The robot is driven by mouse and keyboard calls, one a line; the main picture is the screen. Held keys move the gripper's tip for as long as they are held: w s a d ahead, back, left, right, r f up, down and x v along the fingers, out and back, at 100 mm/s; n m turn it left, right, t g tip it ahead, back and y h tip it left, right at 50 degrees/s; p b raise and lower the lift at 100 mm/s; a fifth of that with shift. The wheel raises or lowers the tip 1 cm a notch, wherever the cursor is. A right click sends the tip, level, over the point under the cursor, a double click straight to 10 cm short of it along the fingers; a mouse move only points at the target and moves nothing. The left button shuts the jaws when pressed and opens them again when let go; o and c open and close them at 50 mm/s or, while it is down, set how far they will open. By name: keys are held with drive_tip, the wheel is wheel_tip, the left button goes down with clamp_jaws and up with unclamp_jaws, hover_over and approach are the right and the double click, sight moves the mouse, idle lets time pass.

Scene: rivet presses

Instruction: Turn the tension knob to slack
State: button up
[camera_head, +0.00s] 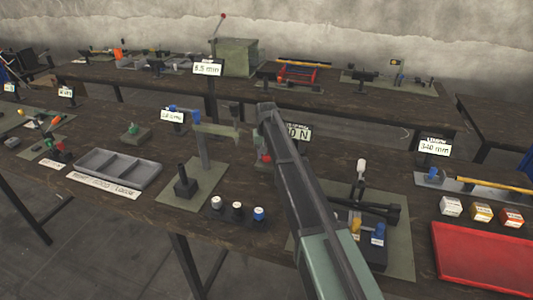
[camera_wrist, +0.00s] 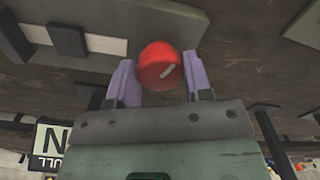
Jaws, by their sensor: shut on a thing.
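The tension knob (camera_wrist: 158,62) is round and red with a short pale pointer line, seen in the wrist view. The line slants up toward the upper right. My gripper (camera_wrist: 160,74) is shut on the knob, with one pale purple finger on its left and one on its right. In the head view a small red spot (camera_head: 266,159) shows beside my arm, probably the same knob. There my arm hides most of the area around it.
A press on a green plate (camera_head: 190,190) stands left of my arm, with several small knobs (camera_head: 237,208) in front. A grey tray (camera_head: 115,168) lies further left. A lever device (camera_head: 361,190) stands right of my arm, beside a red tray (camera_head: 480,258).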

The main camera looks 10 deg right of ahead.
drive_tip(key=shift+n, duration=2.1)
drive_tip(key=o, duration=0.9)
drive_tip(key=shift+o, duration=0.2)
wheel_tip(320, 180, up, 11)
drive_tip(key=p, duration=1.1)
drive_tip(key=shift+f, duration=0.15)
